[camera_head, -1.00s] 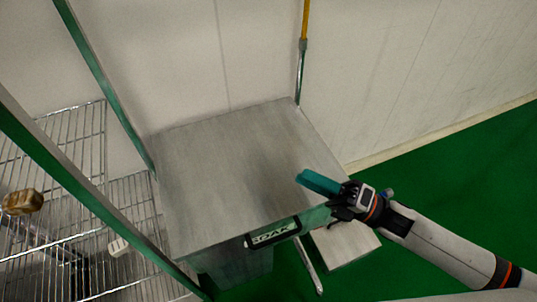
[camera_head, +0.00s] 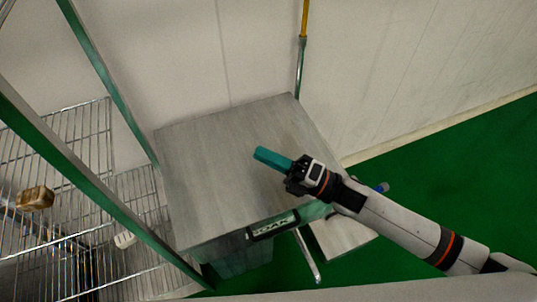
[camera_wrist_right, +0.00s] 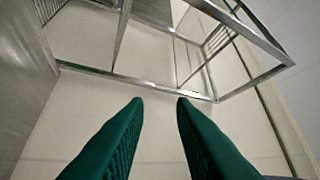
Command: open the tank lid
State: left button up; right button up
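The tank (camera_head: 240,258) is a translucent greenish box with a dark-framed label on its front edge. Its flat grey lid (camera_head: 205,180) lies level over the top and looks closed. My right gripper (camera_head: 260,155), with teal fingers, is above the lid's right half, pointing left. Whether it touches the lid cannot be told. In the right wrist view its fingers (camera_wrist_right: 160,100) are spread apart with nothing between them. My left gripper is not in view.
Green posts (camera_head: 110,85) stand between shelf and tank. A pale wall (camera_head: 260,50) is behind. Green floor (camera_head: 460,180) is open at right.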

grip_shut()
dwell(1.1)
